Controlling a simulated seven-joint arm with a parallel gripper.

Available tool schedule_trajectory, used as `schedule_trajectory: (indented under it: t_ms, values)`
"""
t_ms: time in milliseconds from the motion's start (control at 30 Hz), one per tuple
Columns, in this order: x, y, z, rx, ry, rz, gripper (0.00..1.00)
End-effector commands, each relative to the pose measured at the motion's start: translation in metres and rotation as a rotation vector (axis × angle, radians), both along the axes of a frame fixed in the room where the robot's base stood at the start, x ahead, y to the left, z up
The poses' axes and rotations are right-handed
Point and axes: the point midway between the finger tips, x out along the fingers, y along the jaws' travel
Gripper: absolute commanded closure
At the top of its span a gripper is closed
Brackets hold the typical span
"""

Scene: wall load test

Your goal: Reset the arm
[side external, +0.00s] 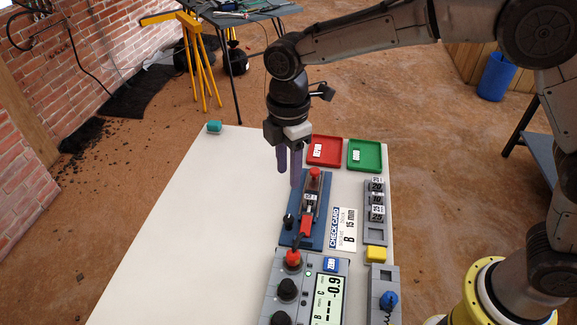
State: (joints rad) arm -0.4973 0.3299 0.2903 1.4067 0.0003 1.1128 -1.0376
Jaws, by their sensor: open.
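My gripper (289,168) hangs pointing down from my arm over the white table. Its two purple-grey fingers are apart and nothing shows between them. It is above or beside the far end of a blue base (284,238). On that base is a dark fixture with a red knob (315,173) at its far end and a red part (306,225) at its near end. I cannot tell the exact height of the fingertips over the table.
A red tray (313,161) and a green tray (379,156) sit right of my gripper. A rack of labelled weights (376,236), a check card (348,216), a yellow block (376,254) and a grey meter reading -0.9 (328,299) stand nearer. A teal object (214,127) lies far left. The table's left is clear.

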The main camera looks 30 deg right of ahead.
Motion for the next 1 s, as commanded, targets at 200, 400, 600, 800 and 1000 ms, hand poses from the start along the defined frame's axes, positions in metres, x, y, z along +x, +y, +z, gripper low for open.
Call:
schedule_trajectory:
  t_ms: [200, 400, 600, 800, 1000]
  values:
    - [0.011, -0.02, 0.03, 0.029, -0.058, -0.049, 0.56]
    - [-0.013, -0.088, 0.107, 0.084, -0.19, -0.188, 0.56]
    - [-0.074, -0.152, 0.151, 0.14, -0.305, -0.444, 0.56]
    - [-0.15, -0.197, 0.158, 0.211, -0.4, -0.768, 0.56]
    - [-0.217, -0.22, 0.128, 0.299, -0.451, -1.121, 0.56]
